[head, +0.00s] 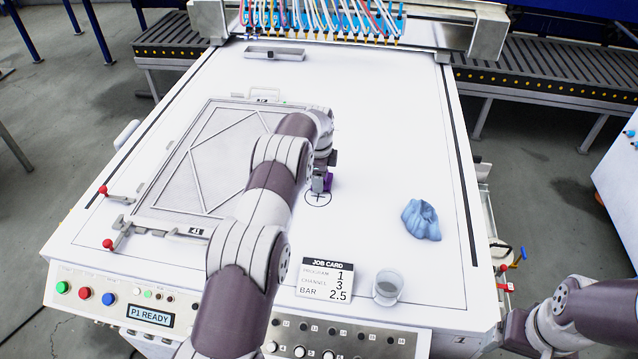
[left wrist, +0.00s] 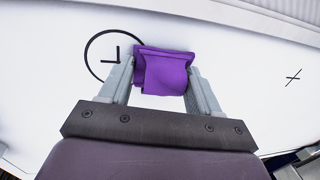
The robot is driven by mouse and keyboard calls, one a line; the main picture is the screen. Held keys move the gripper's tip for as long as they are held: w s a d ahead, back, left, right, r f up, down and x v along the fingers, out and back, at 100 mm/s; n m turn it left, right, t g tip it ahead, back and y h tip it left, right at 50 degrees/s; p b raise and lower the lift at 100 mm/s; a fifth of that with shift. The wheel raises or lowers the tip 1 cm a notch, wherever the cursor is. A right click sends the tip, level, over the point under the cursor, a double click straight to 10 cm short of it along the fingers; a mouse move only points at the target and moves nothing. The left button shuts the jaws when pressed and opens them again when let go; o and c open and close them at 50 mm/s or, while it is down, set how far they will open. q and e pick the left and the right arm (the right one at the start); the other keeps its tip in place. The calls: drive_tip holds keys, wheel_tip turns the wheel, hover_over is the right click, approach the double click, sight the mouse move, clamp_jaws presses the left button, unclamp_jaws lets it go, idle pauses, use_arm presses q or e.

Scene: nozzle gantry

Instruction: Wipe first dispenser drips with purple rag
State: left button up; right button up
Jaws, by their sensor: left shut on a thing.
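The purple rag (left wrist: 165,72) is folded between the two fingers of my left gripper (left wrist: 160,85), which is shut on it. In the head view the purple rag (head: 328,181) shows just beside the wrist, and my left gripper (head: 322,182) is low over the white table, at a black circle mark (head: 318,198). I cannot tell whether the rag touches the surface. The row of dispenser nozzles (head: 320,28) with coloured tubes hangs from the gantry at the back. I cannot make out drips. My right arm is at the lower right, its gripper out of view.
A blue crumpled cloth (head: 421,219) lies on the right of the white table (head: 400,130). A clear cup (head: 388,288) and a job card (head: 326,279) are near the front edge. A clamped frame (head: 200,165) is at left, a shallow tray (head: 274,53) at the back.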

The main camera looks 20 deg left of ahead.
use_arm(q)
drive_tip(key=shift+r, duration=0.1)
wheel_tip(320, 180, up, 6)
drive_tip(key=p, duration=0.4)
drive_tip(key=shift+r+p, duration=1.65)
drive_tip(key=shift+p, duration=0.25)
drive_tip(key=shift+s+f, duration=0.1)
drive_tip(key=shift+f, duration=0.05)
